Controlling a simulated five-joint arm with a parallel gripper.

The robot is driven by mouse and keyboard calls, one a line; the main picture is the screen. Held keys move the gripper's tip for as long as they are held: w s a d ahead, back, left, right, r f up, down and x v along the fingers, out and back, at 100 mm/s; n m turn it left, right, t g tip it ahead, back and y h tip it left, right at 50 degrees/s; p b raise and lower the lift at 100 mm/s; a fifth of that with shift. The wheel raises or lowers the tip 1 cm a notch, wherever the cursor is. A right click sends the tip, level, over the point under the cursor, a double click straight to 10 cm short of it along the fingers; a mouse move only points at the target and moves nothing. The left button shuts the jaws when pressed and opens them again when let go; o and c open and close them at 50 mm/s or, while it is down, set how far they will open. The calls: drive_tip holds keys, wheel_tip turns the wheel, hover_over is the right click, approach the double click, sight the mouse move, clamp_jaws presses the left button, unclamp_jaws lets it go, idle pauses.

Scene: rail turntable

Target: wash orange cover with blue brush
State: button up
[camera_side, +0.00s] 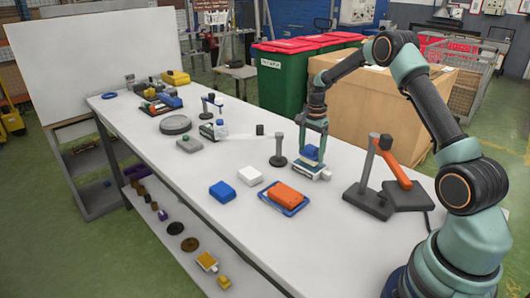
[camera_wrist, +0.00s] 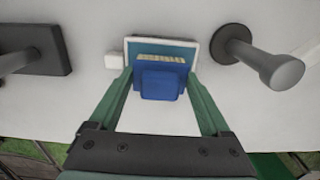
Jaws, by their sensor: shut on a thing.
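The blue brush (camera_side: 311,153) is between the fingers of my gripper (camera_side: 312,157), which is shut on it. In the wrist view the blue brush (camera_wrist: 160,82) shows pale bristles along its far edge, with a finger of my gripper (camera_wrist: 160,85) at each side. The brush is over or in a small shallow white-rimmed tray with a blue inside (camera_wrist: 192,45); I cannot tell whether it touches. The orange cover (camera_side: 287,194) lies on a blue tray (camera_side: 268,205), nearer the camera and left of my gripper.
A blue block (camera_side: 222,190) and a white block (camera_side: 250,175) lie left of the cover. A dark post (camera_side: 279,145) stands close left of my gripper. A grey stand with an orange lever (camera_side: 394,161) is at right. A grey disc (camera_side: 176,124) sits farther back.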

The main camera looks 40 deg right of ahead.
sight(312, 146)
drive_tip(key=shift+f, duration=0.55)
idle(0.5)
idle(0.5)
drive_tip(key=shift+r, duration=3.55)
drive_tip(key=shift+f, duration=3.1)
drive_tip(key=shift+f, duration=0.6)
drive_tip(key=shift+r, duration=3.6)
